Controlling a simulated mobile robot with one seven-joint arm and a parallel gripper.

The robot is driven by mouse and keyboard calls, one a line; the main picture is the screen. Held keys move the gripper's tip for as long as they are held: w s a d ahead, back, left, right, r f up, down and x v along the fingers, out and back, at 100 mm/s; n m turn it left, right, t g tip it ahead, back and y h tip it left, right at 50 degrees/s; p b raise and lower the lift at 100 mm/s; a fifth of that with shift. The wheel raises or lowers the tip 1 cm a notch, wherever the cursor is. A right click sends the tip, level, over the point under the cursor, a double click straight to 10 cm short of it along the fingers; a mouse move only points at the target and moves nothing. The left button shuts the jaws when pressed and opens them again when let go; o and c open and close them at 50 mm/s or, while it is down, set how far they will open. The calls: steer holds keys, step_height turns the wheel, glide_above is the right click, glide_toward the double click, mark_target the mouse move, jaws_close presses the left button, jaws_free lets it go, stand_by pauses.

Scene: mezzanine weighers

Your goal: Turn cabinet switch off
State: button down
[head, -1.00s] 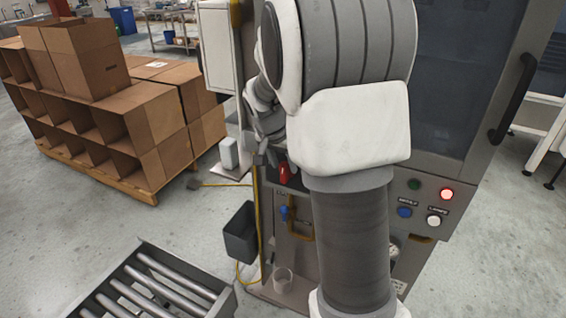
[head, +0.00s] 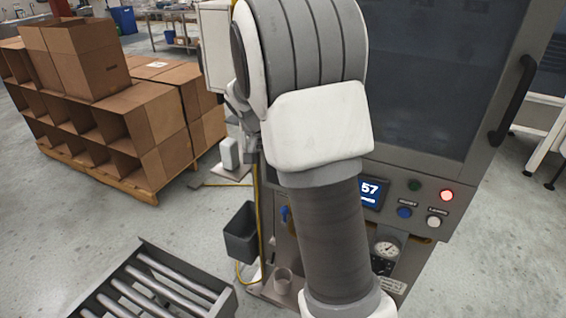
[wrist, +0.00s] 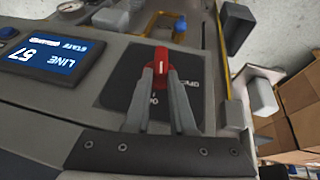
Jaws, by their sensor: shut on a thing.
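The cabinet switch is a red rotary handle (wrist: 161,60) with a white line, on a dark plate (wrist: 118,88) of the grey cabinet (head: 455,165). In the wrist view my gripper (wrist: 162,76) has its two grey fingers closed together on the lower part of the handle. The white line runs roughly up and down in that picture. In the head view my arm hides the switch and the fingertips.
Left of the switch in the wrist view is a blue display (wrist: 45,55) reading LINE 57. Push buttons (head: 404,212), a lit red lamp (head: 446,195) and a gauge (head: 387,249) are on the cabinet. A dark bin (head: 241,235), roller conveyor (head: 225,304) and cardboard boxes (head: 150,120) stand left.

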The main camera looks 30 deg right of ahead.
steer(key=shift+w+a+f+n+g+h+b, duration=0.35)
steer(key=shift+f+n+g+h, duration=0.35)
steer(key=shift+g+h, duration=1.05)
steer(key=shift+w+a+f+n+g+h+b, duration=0.2)
steer(key=shift+w+a+f+n+g+h, duration=0.3)
steer(key=shift+g+h, duration=1.25)
steer(key=shift+w+a+f+n+g+h+b, duration=0.25)
steer(key=shift+w+f+n+g+h, duration=0.45)
steer(key=shift+g+h, duration=1.05)
steer(key=shift+s+f+h, duration=0.15)
steer(key=shift+s+h, duration=0.1)
steer(key=shift+h, duration=0.1)
steer(key=c, duration=0.8)
jaws_free()
steer(key=shift+o, duration=0.2)
steer(key=shift+w+a, duration=0.1)
